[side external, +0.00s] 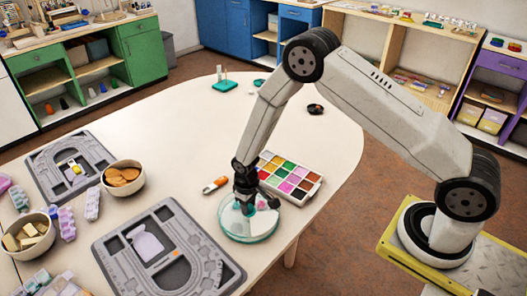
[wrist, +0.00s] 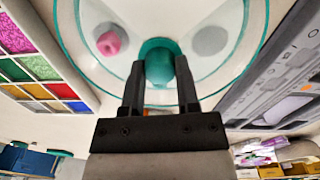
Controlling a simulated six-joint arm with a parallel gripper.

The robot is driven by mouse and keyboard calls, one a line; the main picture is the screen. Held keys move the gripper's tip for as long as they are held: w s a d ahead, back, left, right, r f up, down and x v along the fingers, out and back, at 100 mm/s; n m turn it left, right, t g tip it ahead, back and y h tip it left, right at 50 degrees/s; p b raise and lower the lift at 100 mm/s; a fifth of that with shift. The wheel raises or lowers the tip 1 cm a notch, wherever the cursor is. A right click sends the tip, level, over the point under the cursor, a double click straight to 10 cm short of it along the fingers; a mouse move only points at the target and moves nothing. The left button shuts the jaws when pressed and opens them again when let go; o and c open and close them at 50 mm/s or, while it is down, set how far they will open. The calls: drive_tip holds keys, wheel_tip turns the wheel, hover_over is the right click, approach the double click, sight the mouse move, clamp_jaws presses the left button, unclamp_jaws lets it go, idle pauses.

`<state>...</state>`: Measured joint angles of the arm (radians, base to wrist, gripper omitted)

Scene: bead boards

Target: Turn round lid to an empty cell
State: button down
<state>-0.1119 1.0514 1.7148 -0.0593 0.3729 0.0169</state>
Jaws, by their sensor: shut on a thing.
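The round dish (side external: 232,233) is clear with a teal rim and stands on the white table. Its clear lid (wrist: 240,72) has a teal knob (wrist: 158,62) near the bottom of the wrist view. My gripper (wrist: 160,75) is shut on the teal knob, with one finger on each side. A pink bead (wrist: 112,41) shows left of the knob, and a grey round patch (wrist: 210,40) shows right of it. I cannot tell whether that patch is an opening or a cell floor. In the side view my gripper (side external: 246,208) points down and hides part of the dish.
A paint-like box of coloured squares (side external: 318,181) is close behind the dish. A grey board (side external: 112,246) lies just left of it, and an orange-handled tool (side external: 215,185) lies behind left. Bowls (side external: 139,174) stand farther left. The table's front edge is near.

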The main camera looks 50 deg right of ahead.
drive_tip(key=shift+m, duration=0.4)
drive_tip(key=m, duration=0.3)
drive_tip(key=shift+m, duration=0.3)
drive_tip(key=m, duration=0.9)
drive_tip(key=shift+m, duration=2.3)
drive_tip(key=shift+c, duration=1.6)
unclamp_jaws()
